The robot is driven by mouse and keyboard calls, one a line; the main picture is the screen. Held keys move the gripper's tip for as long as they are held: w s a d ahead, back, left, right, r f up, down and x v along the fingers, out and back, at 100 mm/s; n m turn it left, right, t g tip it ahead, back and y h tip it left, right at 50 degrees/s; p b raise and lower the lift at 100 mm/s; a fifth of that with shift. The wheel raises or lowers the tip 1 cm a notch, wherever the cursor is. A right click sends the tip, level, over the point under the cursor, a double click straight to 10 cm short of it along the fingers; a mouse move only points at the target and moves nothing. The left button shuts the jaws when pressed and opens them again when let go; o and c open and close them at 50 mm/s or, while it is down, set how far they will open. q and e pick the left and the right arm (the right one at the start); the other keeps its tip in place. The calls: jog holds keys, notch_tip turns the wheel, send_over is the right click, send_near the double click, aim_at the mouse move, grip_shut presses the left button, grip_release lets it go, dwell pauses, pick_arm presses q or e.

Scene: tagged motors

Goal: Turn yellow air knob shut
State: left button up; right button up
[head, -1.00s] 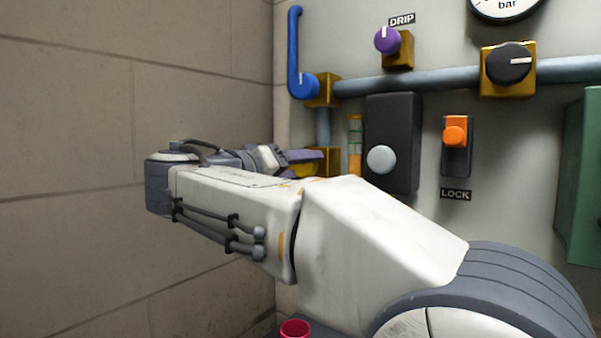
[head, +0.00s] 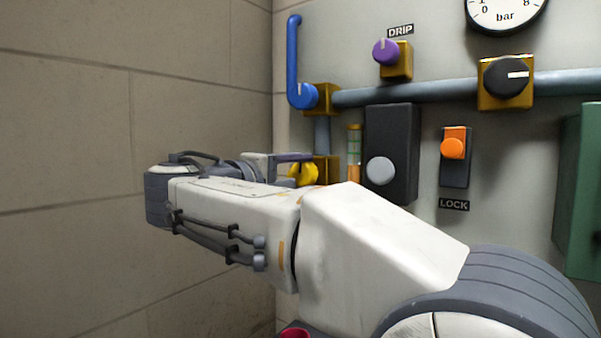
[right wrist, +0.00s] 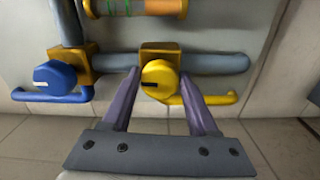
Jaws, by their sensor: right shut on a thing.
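The yellow knob (head: 302,174) sits on a brass block (head: 327,168) low on the wall pipe, with my arm in front of its lower part. In the right wrist view, the round yellow knob (right wrist: 160,82) has a short dark mark pointing left. A yellow bent tube (right wrist: 212,99) runs from it to the right. My right gripper (right wrist: 159,76) is shut on the yellow knob, with one purple finger on each side. In the head view, one finger of the right gripper (head: 308,163) shows above the knob. My left gripper is not in view.
A blue knob (head: 304,96) with a blue tube is above. A purple knob (head: 386,51), black knob (head: 507,77), dark box (head: 391,150) and orange LOCK switch (head: 453,149) are to the right. A bare wall (head: 130,130) is at left. A red item (head: 293,333) is at the bottom edge.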

jog(key=shift+n, duration=0.5)
jog(key=o, duration=1.4)
jog(key=shift+c, duration=0.2)
jog(key=shift+s+a, duration=0.25)
jog(key=b+v, duration=0.3)
jog(key=v, duration=0.6)
jog(key=shift+s+a, duration=0.2)
jog(key=shift+s, duration=0.15)
